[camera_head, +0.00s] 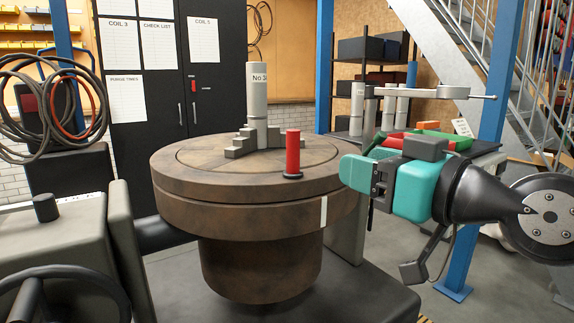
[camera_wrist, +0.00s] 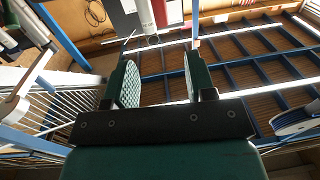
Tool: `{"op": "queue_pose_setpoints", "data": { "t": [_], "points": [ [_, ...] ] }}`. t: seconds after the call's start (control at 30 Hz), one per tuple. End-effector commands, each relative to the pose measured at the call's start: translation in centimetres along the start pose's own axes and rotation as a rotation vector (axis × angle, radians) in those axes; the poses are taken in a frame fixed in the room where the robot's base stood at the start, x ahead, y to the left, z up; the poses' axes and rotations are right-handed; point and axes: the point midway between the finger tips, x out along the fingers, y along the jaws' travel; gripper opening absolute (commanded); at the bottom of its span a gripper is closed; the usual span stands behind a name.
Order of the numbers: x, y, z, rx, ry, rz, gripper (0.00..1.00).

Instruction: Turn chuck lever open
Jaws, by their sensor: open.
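The round brown chuck table (camera_head: 190,178) has stepped grey jaws (camera_head: 243,142) around an upright grey cylinder (camera_head: 257,92) labelled "No 3", its last characters unclear. A red upright lever (camera_head: 292,155) with a dark base stands near the chuck's right front. My gripper (camera_head: 357,162), with a teal body, is to the right of the lever, apart from it. In the wrist view my gripper (camera_wrist: 162,65) has its two green fingers spread with nothing between them. A red upright shape (camera_wrist: 159,12) shows beyond the fingertips at the top, probably the lever.
A shelf with several grey cylinders (camera_head: 402,105) and coloured trays (camera_head: 432,135) stands behind my arm. A blue post (camera_head: 489,130) and stairs are at the right. Coiled hoses (camera_head: 50,105) and a grey machine (camera_head: 60,250) are at left. Space between gripper and lever looks clear.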

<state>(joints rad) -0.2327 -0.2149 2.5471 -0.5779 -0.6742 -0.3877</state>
Motion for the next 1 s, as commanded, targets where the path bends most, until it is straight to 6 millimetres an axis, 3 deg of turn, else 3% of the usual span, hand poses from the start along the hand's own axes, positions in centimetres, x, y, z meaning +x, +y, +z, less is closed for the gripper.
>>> {"op": "queue_pose_setpoints", "data": {
  "t": [0.63, 1.0],
  "points": [
    [5.6, 0.2, -0.7, 0.007, -0.008, 0.005, 0.51],
    [13.8, 0.0, -0.7, 0.001, -0.002, 0.0, 0.51]
  ]
}}
